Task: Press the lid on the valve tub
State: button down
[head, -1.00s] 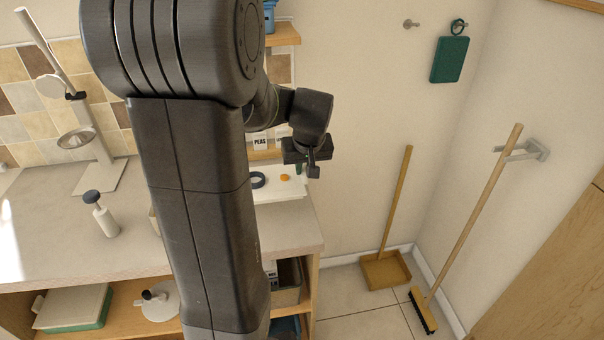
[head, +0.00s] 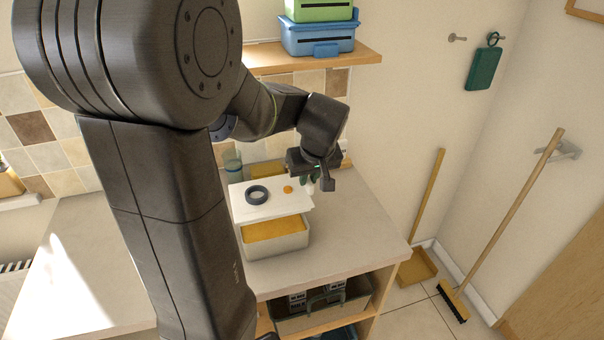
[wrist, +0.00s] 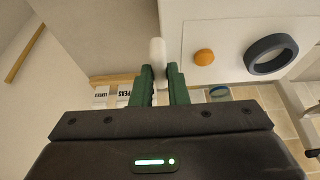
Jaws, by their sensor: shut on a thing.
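The white lid (head: 290,203) carries a dark ring (head: 257,194) and an orange knob (head: 288,189). It lies over the back part of the pale grey tub (head: 282,248), whose ochre inside or top shows in front. Whether the lid touches the tub, I cannot tell. My gripper (head: 309,182) is at the lid's back right. In the wrist view its green fingers (wrist: 160,85) are shut on a short white post (wrist: 158,52) by the lid's edge, which I take for the lid's grip. The ring (wrist: 270,54) and knob (wrist: 204,57) also show there.
The counter (head: 365,225) is clear right of the tub. A shelf (head: 350,53) with a blue box (head: 318,36) hangs above. A clear glass (head: 233,163) stands behind the lid. A crate (head: 320,305) sits under the counter. A broom and dustpan lean at right.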

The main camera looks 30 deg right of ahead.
aim_at(309, 198)
dwell(0.5)
notch_tip(309, 198, down, 7)
jog(key=b, duration=0.6)
jog(key=shift+f+b, duration=0.1)
jog(key=shift+b, duration=0.2)
jog(key=shift+f+b, duration=0.45)
jog(key=shift+b, duration=0.25)
dwell(1.9)
jog(key=c, duration=1)
grip_release()
jog(key=shift+r, duration=0.1)
jog(key=v, duration=1.3)
jog(key=shift+s+r, duration=0.25)
